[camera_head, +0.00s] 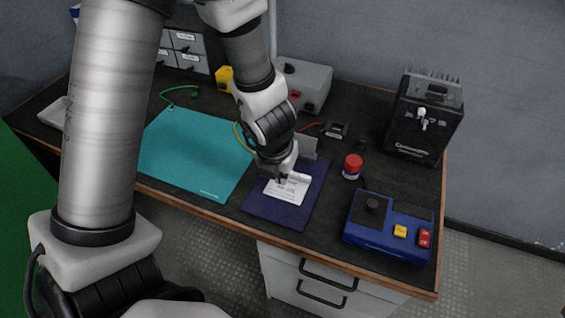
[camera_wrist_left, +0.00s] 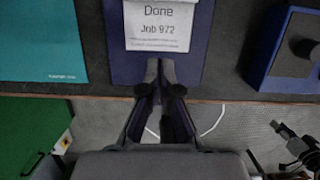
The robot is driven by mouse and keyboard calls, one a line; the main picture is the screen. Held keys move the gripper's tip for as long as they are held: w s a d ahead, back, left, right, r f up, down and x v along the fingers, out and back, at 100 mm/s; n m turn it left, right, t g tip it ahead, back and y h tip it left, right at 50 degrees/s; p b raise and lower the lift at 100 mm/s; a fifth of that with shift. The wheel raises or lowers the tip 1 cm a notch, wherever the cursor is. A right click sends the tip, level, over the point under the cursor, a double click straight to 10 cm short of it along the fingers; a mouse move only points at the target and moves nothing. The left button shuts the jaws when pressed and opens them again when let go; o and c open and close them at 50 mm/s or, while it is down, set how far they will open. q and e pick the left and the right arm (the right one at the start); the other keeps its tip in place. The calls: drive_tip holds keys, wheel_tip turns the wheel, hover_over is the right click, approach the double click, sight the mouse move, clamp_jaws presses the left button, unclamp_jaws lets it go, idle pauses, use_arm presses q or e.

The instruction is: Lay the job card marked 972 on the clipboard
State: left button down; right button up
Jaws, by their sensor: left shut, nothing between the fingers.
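The white job card (camera_head: 288,190) lies on the dark blue clipboard (camera_head: 262,207), well inside its edges. In the left wrist view the card (camera_wrist_left: 157,25) reads "Done Job 972" and lies on the clipboard (camera_wrist_left: 122,66). The clipboard's grey clip (camera_head: 307,147) is at its far end. My left gripper (camera_head: 283,179) is over the upper part of the card in the head view, hiding a little of it. In the left wrist view its fingers (camera_wrist_left: 160,64) are together with nothing between them.
A teal mat (camera_head: 195,155) lies left of the clipboard. A grey box (camera_head: 303,84) and a black unit (camera_head: 423,115) stand behind. The bench's wooden front edge (camera_head: 335,258) is close.

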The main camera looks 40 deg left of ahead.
sight(291, 182)
use_arm(q)
drive_tip(key=b+x, duration=0.3)
drive_tip(key=x, duration=0.4)
drive_tip(key=shift+s+a+f+b, duration=0.1)
drive_tip(key=shift+f+b, duration=0.1)
drive_tip(key=shift+b, duration=0.15)
use_arm(e)
wheel_tip(291, 182, down, 5)
use_arm(q)
drive_tip(key=w+p, duration=0.1)
drive_tip(key=w+r+p, duration=0.1)
drive_tip(key=w+p, duration=0.1)
drive_tip(key=shift+a+r+p, duration=0.15)
drive_tip(key=shift+a+p, duration=0.1)
drive_tip(key=shift+p, duration=0.1)
drive_tip(key=shift+w+a+f, duration=0.2)
drive_tip(key=shift+w, duration=0.15)
drive_tip(key=shift+f, duration=0.1)
use_arm(e)
wheel_tip(291, 182, up, 4)
drive_tip(key=shift+r, duration=0.1)
